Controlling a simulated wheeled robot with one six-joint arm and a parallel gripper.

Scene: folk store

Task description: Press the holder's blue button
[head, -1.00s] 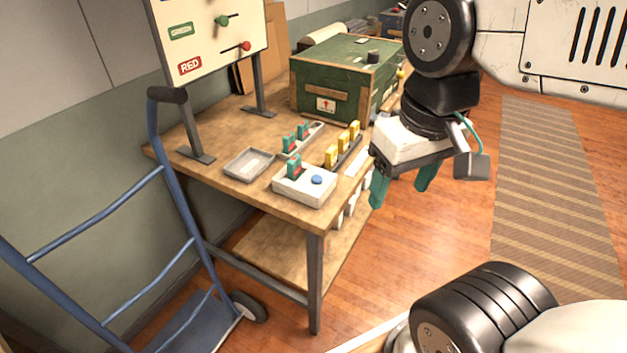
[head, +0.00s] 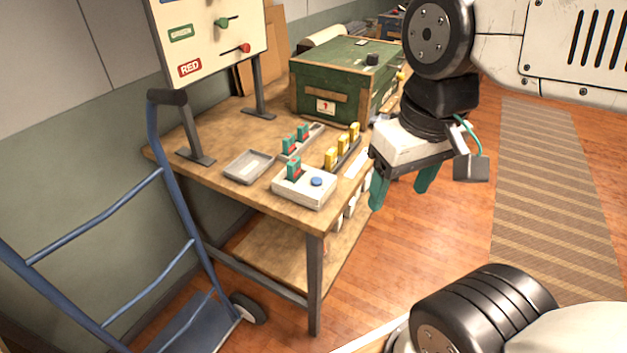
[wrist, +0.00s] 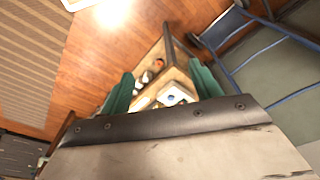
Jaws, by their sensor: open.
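The holder (head: 303,191) is a white block near the front corner of the wooden table. Its round blue button (head: 316,181) is on the right of its top, and a teal piece with some red (head: 294,169) stands upright on its left. My gripper (head: 399,196) has teal fingers pointing down, spread apart and empty. It hangs to the right of the table, over the floor and apart from the holder. In the wrist view, the holder (wrist: 174,97) shows small between the two teal fingers (wrist: 162,92).
A grey tray (head: 248,166) lies left of the holder. Racks with teal pieces (head: 302,134) and yellow pieces (head: 343,148) stand behind it, before a green chest (head: 340,78). A signboard (head: 210,40) stands at the back left. A blue hand truck (head: 165,215) stands left of the table.

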